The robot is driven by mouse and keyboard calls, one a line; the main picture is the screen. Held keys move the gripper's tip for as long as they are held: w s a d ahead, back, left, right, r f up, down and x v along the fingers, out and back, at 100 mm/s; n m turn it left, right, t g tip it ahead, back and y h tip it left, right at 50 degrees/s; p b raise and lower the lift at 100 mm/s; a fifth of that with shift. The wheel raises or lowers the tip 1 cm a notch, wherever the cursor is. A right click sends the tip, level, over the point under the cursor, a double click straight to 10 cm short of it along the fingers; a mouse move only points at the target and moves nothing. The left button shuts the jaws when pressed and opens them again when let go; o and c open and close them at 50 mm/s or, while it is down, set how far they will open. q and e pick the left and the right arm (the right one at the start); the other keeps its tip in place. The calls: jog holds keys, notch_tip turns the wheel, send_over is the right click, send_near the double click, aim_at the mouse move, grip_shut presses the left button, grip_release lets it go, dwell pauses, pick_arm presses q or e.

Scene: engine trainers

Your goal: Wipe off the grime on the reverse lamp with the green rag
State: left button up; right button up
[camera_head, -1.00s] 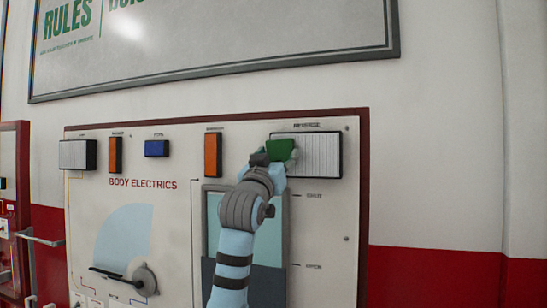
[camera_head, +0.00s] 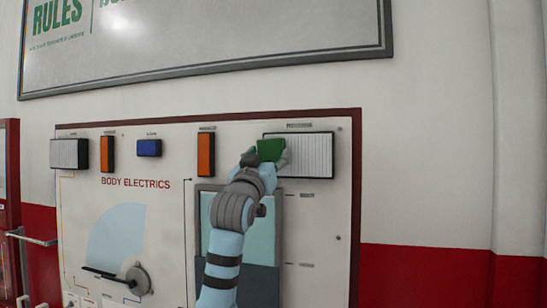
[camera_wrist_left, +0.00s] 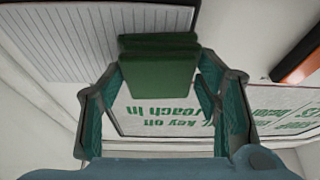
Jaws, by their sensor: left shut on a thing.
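The reverse lamp (camera_head: 308,155) is a white ribbed rectangle in a dark frame at the top right of the panel. My left gripper (camera_head: 263,160) is at the lamp's left edge, shut on the green rag (camera_head: 271,149). The rag is a folded green block that overlaps the lamp's left part in the head view. In the left wrist view, the rag (camera_wrist_left: 158,70) sits between the fingers beside the ribbed lamp (camera_wrist_left: 75,42). I cannot tell whether it touches the lamp. I make out no clear grime. My right gripper is not in view.
The body electrics panel (camera_head: 150,215) also carries an orange lamp (camera_head: 206,155) just left of my gripper, a blue lamp (camera_head: 149,148), another orange lamp (camera_head: 107,153) and a white lamp (camera_head: 69,153). A framed board (camera_head: 220,45) hangs above. The wall to the right is bare.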

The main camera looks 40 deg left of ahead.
pick_arm(q)
jog(key=shift+f, duration=0.1)
jog(key=shift+s+d+f+b, duration=0.15)
jog(key=shift+s+b, duration=0.1)
jog(key=shift+b, duration=0.15)
jog(key=s, duration=0.1)
jog(key=s+d+b, duration=0.1)
jog(key=s, duration=0.1)
jog(key=s+b, duration=0.1)
jog(key=s, duration=0.1)
jog(key=shift+d, duration=0.35)
jog(key=shift+w, duration=0.1)
jog(key=s, duration=0.1)
jog(key=s+d+b, duration=0.1)
jog(key=s, duration=0.1)
jog(key=shift+w, duration=0.15)
